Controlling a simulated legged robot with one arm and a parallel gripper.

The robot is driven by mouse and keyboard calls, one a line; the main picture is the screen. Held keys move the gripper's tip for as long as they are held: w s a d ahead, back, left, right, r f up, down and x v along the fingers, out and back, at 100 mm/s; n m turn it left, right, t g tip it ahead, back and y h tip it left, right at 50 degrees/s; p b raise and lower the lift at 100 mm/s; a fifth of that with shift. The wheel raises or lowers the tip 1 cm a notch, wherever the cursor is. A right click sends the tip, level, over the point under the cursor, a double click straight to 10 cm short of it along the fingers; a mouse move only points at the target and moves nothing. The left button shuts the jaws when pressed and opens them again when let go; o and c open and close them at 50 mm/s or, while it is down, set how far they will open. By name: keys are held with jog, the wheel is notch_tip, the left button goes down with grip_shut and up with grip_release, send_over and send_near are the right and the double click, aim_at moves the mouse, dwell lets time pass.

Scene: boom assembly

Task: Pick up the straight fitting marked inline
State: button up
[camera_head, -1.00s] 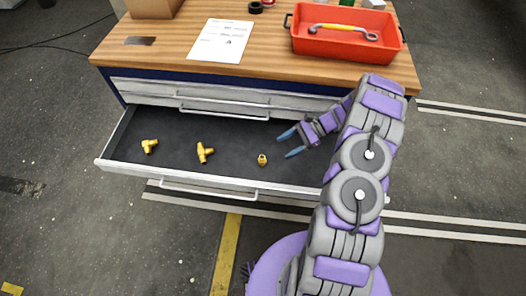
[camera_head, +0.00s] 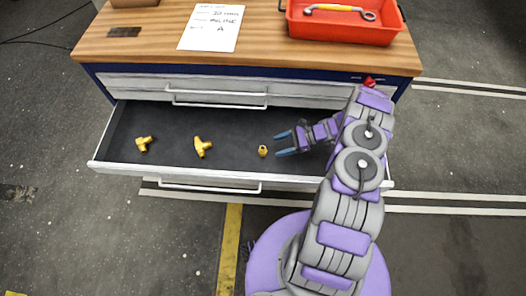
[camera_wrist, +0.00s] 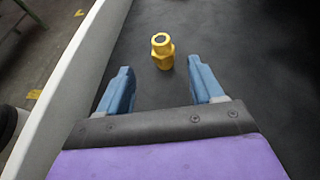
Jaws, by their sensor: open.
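A short straight yellow fitting (camera_head: 263,151) lies in the open drawer (camera_head: 240,128), the rightmost of three yellow fittings. In the wrist view the fitting (camera_wrist: 162,51) shows a round open end and a hex collar; no marking can be read. My gripper (camera_head: 277,144) is low over the drawer just right of the fitting. In the wrist view my gripper (camera_wrist: 160,82) is open and empty, with the fitting ahead of the gap between its two blue fingers, not between them.
A branched fitting (camera_head: 202,147) and an angled fitting (camera_head: 143,144) lie farther left in the drawer. The drawer's front wall (camera_head: 190,178) runs close beside my gripper. A red toolbox (camera_head: 345,27) and a paper sheet (camera_head: 212,27) are on the worktop above.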

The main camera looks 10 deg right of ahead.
aim_at(260, 150)
jog(key=x, duration=0.4)
jog(key=shift+a+b, duration=0.2)
jog(key=shift+b, duration=0.1)
jog(key=shift+w+r+b+x, duration=0.15)
jog(key=shift+b+x, duration=0.1)
jog(key=shift+x, duration=0.65)
jog(key=shift+r+b+x, duration=0.1)
jog(key=shift+b+x, duration=0.2)
jog(key=shift+x, duration=0.55)
jog(key=shift+w+r+b+x, duration=0.15)
jog(key=shift+b+x, duration=0.1)
jog(key=shift+x, duration=0.65)
jog(key=shift+a, duration=0.15)
jog(key=c, duration=1.1)
